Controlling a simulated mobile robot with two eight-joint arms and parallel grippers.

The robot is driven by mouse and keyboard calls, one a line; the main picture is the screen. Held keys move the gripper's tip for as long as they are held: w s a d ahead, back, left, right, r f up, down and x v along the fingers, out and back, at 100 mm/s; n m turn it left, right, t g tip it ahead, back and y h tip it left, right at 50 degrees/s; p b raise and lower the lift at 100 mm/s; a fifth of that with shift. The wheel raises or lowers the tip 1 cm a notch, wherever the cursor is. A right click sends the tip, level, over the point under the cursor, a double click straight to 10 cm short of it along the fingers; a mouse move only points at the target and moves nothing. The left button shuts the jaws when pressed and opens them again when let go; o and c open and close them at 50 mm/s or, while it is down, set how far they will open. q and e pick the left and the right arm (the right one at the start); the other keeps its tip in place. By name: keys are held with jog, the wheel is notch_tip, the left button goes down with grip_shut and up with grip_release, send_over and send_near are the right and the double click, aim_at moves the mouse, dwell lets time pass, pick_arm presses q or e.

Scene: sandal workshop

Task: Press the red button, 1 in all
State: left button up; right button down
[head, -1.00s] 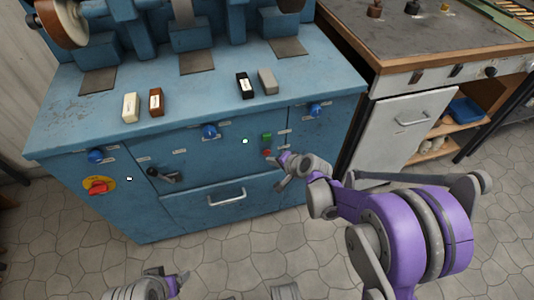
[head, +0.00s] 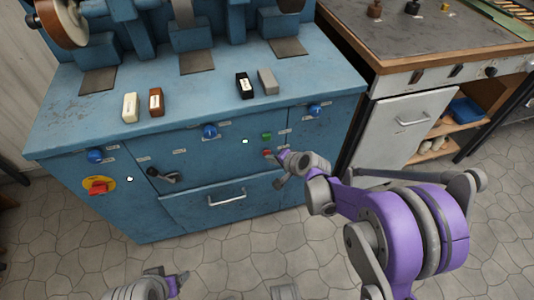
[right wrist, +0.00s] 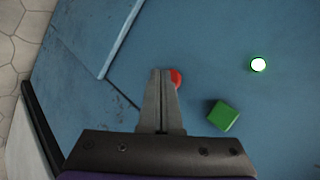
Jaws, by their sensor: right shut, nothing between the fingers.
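The red button (head: 267,153) is on the front of the blue machine, just below the green button (head: 266,136). My right gripper (head: 279,154) is shut and empty, with its tips right beside the red button. In the right wrist view the red button (right wrist: 177,78) shows partly behind the shut fingertips (right wrist: 161,72), and the green button (right wrist: 223,115) is in clear sight. I cannot tell whether the tips touch the red button. Part of my left arm's end (head: 180,279) shows at the bottom edge of the head view; its jaws cannot be made out.
A lit white lamp (head: 245,141) is left of the buttons. The blue machine (head: 80,138) also has blue knobs (head: 210,131), a red rotary switch (head: 98,187) on a yellow disc, a black lever (head: 163,176) and a drawer handle (head: 227,198). A workbench (head: 440,68) stands at the right.

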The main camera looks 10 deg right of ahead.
jog(key=shift+w, duration=0.45)
dwell(0.3)
jog(key=shift+s, duration=0.9)
jog(key=shift+s, duration=0.1)
jog(key=shift+s+d, duration=0.1)
jog(key=shift+s, duration=2.3)
